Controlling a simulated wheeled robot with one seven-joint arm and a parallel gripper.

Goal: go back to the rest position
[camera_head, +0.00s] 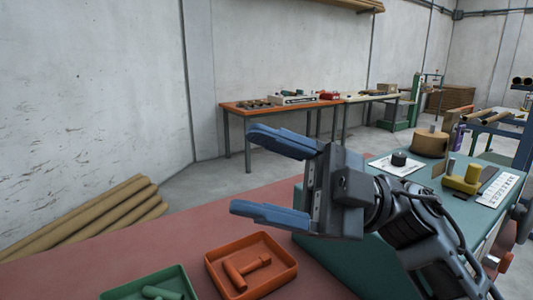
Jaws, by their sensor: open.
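My gripper (258,176) has two blue fingers, spread wide apart and pointing left. Nothing is between them. It hangs over the red-brown surface (90,243), in front of the left edge of the teal machine top (442,196). My dark arm comes in from the lower right and hides part of the machine's front.
An orange tray (283,275) with orange parts and a green tray (123,293) with green parts sit below. On the teal top are a yellow part (464,182), a tan roll (430,144) and a black knob (399,158). Cardboard tubes (115,215) lie left; workbenches stand behind.

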